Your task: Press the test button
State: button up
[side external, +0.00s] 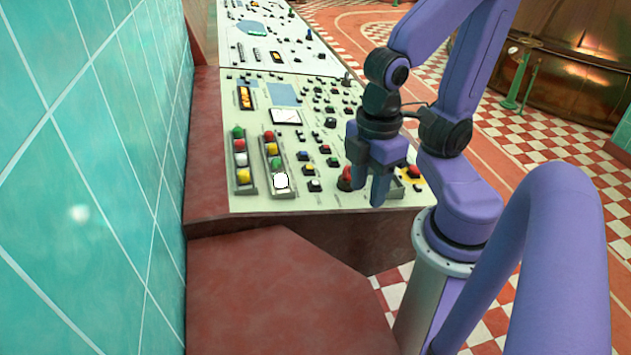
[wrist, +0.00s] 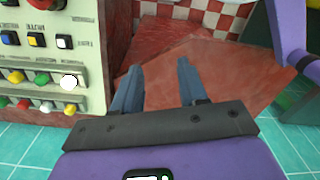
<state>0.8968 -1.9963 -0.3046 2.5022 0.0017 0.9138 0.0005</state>
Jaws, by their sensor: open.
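The cream control panel (side external: 215,125) carries many small buttons; I cannot read for certain which is labelled test. Near its front edge are a blue button (side external: 303,155), a yellow button (side external: 308,170) and a white button (side external: 315,185). In the wrist view the blue (wrist: 9,38), yellow (wrist: 36,38) and white (wrist: 64,41) buttons form a row at the upper left. My gripper (side external: 368,191) is open and empty, above the panel's front right part, right of these buttons. In the wrist view its fingers (wrist: 158,68) point past the panel's edge over the red ledge.
Two strips of coloured lamps (side external: 242,160) lie to the left, with a bright white lamp (side external: 281,181). A teal tiled wall (side external: 90,180) stands at left. The red ledge (side external: 280,290) in front is clear.

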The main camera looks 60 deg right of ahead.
grip_shut()
dwell(1.5)
